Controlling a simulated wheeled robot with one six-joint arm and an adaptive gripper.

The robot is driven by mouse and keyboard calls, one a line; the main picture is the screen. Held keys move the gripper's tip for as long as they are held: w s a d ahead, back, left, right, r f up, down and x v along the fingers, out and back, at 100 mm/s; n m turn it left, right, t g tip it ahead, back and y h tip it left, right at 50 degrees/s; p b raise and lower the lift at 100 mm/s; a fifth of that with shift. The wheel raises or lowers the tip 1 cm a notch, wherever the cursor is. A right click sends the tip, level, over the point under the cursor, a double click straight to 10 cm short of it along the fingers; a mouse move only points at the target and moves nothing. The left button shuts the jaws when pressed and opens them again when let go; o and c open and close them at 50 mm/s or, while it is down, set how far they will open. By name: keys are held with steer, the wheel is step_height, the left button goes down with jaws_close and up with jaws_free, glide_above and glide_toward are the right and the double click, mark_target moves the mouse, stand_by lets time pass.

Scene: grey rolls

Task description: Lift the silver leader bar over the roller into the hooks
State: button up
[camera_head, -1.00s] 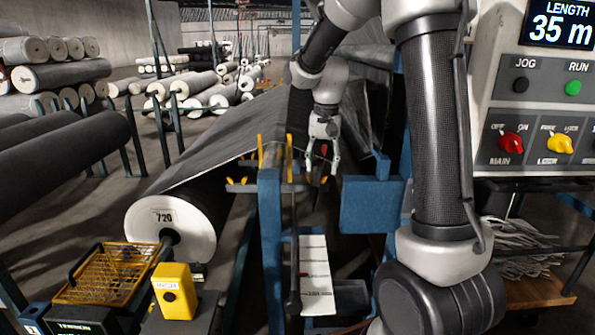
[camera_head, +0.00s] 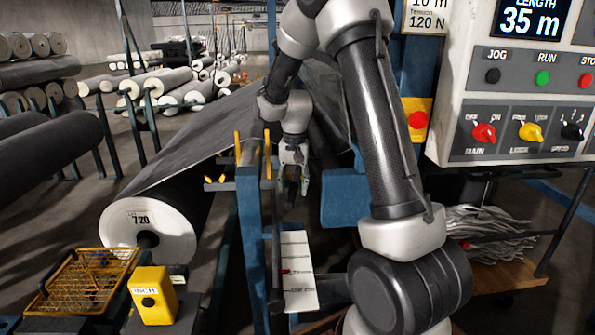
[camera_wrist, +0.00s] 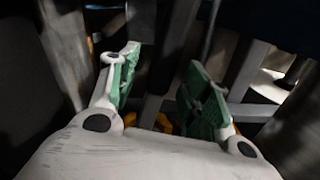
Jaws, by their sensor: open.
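My gripper (camera_head: 291,188) hangs just right of the blue frame post (camera_head: 250,225), below the level of the tall yellow hooks (camera_head: 238,148). Its green-padded fingers stand apart in the wrist view (camera_wrist: 160,85), with no thing clearly held between them. A pale metal roller end (camera_head: 250,153) shows between the tall yellow hooks at the post's top. Smaller yellow hooks (camera_head: 222,179) sit lower on the left. I cannot pick out the silver leader bar for certain. Grey bars pass beyond the fingers in the wrist view, blurred and dark.
Grey cloth (camera_head: 205,140) rises from the big roll marked 720 (camera_head: 150,228) towards the frame. A control cabinet (camera_head: 520,90) stands at right. A yellow box (camera_head: 155,295) and a yellow mesh tray (camera_head: 90,280) are at front left. A blue plate (camera_head: 345,198) is close right of my gripper.

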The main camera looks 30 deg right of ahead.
jaws_close()
steer(key=shift+r, duration=0.1)
